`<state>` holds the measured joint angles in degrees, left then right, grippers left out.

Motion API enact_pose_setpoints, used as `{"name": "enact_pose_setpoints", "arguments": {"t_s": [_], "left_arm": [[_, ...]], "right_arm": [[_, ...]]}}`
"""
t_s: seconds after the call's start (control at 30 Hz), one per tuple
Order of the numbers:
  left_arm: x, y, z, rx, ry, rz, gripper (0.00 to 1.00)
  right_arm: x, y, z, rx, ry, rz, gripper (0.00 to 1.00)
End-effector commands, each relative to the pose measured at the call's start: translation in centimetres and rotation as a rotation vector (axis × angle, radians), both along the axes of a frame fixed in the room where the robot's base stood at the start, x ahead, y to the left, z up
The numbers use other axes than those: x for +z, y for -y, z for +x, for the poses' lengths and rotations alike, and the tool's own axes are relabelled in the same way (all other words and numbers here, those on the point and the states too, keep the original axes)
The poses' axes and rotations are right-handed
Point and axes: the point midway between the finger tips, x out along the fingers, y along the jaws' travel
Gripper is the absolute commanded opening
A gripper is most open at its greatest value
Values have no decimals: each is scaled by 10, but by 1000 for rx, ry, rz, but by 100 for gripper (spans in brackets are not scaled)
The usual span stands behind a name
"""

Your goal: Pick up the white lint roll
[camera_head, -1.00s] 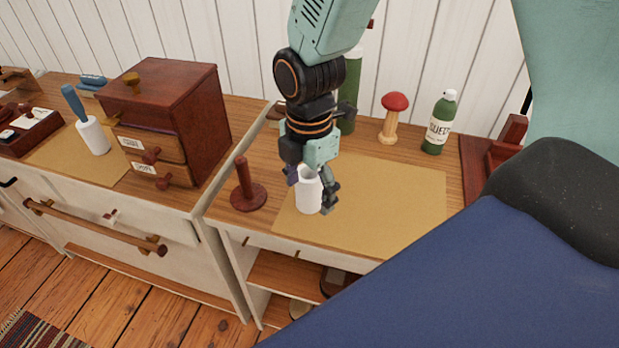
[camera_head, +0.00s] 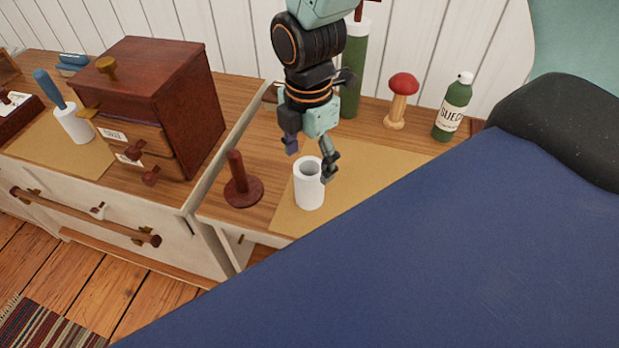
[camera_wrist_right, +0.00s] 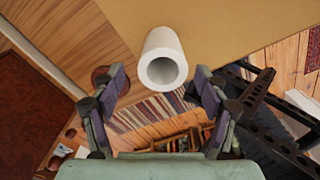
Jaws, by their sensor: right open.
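The white lint roll (camera_head: 309,190) stands upright on the tan mat (camera_head: 375,165), with its hollow open end facing up. My right gripper (camera_head: 310,158) is open and empty above the roll, with its fingers pointing down and one fingertip near the roll's right upper side. In the right wrist view, the roll (camera_wrist_right: 163,60) lies between and just beyond the two spread fingers of the gripper (camera_wrist_right: 160,78), its open end towards the camera. I cannot tell whether a finger touches it. My left gripper is not in view.
A dark red peg stand (camera_head: 243,185) is left of the roll. A red drawer box (camera_head: 165,100) stands further left. A mushroom-shaped item (camera_head: 401,100), a green bottle (camera_head: 453,108) and a tall green cylinder (camera_head: 353,70) are behind. A blue-handled roller (camera_head: 65,110) is far left.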

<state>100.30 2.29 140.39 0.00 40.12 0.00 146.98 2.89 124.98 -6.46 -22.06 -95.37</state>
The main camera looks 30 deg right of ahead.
Motion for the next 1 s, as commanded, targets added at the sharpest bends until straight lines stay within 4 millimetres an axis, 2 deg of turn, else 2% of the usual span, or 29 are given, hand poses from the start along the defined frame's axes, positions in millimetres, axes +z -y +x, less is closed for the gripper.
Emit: {"name": "enact_pose_setpoints", "arguments": {"t_s": [0.5,0.83,1.0], "left_arm": [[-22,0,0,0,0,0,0],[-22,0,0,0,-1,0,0],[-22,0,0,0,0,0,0]], "right_arm": [[-67,-2,-7,1,-3,-1,74],[-71,0,-4,0,0,0,73],[-71,0,-4,0,0,0,58]]}}
